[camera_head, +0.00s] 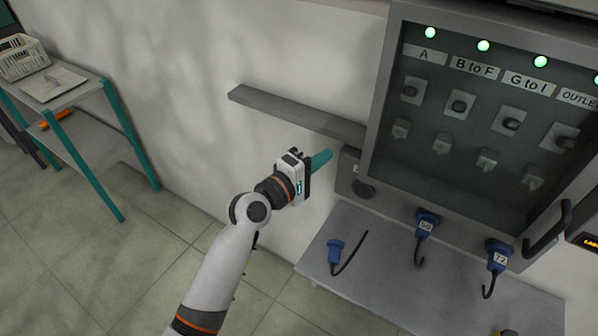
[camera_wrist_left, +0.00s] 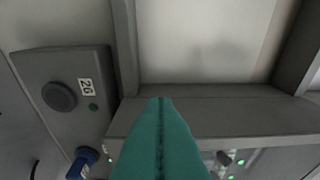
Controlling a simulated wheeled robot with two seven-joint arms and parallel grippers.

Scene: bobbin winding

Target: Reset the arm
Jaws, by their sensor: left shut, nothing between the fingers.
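My left gripper (camera_head: 321,159) is shut and empty, its teal fingers pressed together. It is in front of the wall, just left of the grey cabinet (camera_head: 377,95) and below a grey bar (camera_head: 290,112) on the wall. In the left wrist view the closed teal fingers (camera_wrist_left: 160,103) point at a grey frame. A panel (camera_wrist_left: 62,72) with a round dark knob (camera_wrist_left: 59,97) and a label reading 26 stands left of them there. I cannot tell whether the fingertips touch anything. My right gripper is not in view.
A shelf (camera_head: 345,276) below the cabinet holds a blue plug (camera_head: 335,250) with a black cable. Blue plugs (camera_head: 427,222) and (camera_head: 498,254) hang at the cabinet's lower edge. Green lights (camera_head: 483,46) glow on the cabinet. A teal-legged cart (camera_head: 90,150) stands at left; floor between is free.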

